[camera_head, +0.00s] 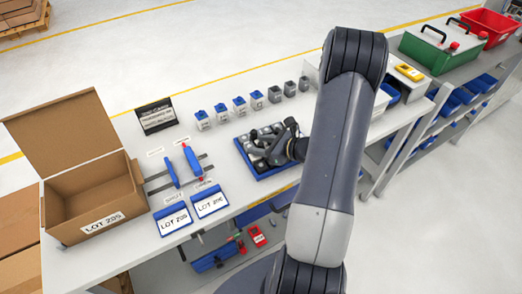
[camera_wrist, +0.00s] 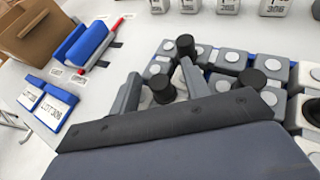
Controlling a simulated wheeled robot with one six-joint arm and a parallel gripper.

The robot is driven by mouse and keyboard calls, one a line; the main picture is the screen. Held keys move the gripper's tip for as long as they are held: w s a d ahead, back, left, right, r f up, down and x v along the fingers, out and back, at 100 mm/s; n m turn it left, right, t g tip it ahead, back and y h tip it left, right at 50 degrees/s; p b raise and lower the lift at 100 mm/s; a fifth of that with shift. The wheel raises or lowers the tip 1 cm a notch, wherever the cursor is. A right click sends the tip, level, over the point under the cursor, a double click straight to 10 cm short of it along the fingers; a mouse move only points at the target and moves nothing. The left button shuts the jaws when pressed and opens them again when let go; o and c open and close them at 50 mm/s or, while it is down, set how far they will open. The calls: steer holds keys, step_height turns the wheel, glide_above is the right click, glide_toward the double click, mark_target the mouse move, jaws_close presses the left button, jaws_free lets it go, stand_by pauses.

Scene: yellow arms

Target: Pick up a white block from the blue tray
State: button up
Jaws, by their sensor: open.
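The blue tray (camera_head: 284,170) lies on the bench in the head view, with several small white and grey blocks (camera_head: 265,131) in it; my gripper and arm hide part of it. In the wrist view the blocks fill the tray, some with round white tops (camera_wrist: 231,56) and some with black knobs (camera_wrist: 252,79). My gripper (camera_wrist: 161,76) is open over the tray's near left part. A block with a black knob (camera_wrist: 161,89) shows between its two fingers; I cannot tell whether they touch it. My gripper also shows in the head view (camera_head: 268,150).
An open cardboard box (camera_head: 95,200) stands at the left of the bench. Two blue-framed LOT cards (camera_head: 210,201) lie at the front edge, and blue sliders (camera_head: 192,160) stand behind them. A row of blue-topped and grey containers (camera_head: 239,105) stands behind the tray.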

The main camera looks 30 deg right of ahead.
steer(key=shift+c, duration=0.2)
jaws_close()
stand_by(0.4)
